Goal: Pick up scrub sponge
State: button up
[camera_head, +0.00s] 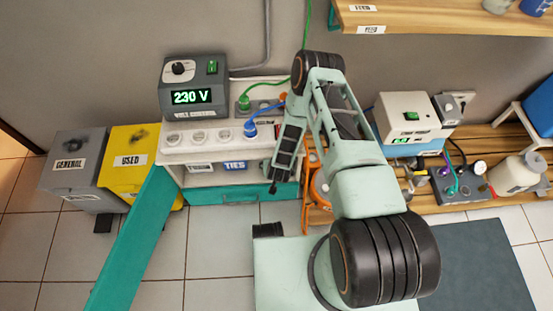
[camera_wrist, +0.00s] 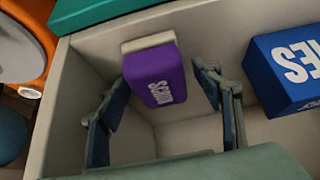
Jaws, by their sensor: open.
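In the wrist view the scrub sponge (camera_wrist: 156,78) is a purple block with a pale layer along its top edge and a white SCRUB label. It rests in a cream-walled compartment (camera_wrist: 75,90), against a wall. Whether the fingertips reach the sponge's depth is hard to tell. In the head view my gripper (camera_head: 273,188) points down in front of the white station; I cannot clearly pick out the sponge there.
A blue TIES box (camera_wrist: 288,72) stands right of my gripper in the same compartment. In the head view the TIES box (camera_head: 235,165) sits below the station's top (camera_head: 205,150). A teal drawer front (camera_head: 235,195) is below. An orange object (camera_wrist: 20,55) lies outside the left wall.

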jog(key=shift+c, duration=0.2)
jog(key=c, duration=1.2)
jog(key=shift+r, duration=0.1)
jog(key=shift+c, duration=0.2)
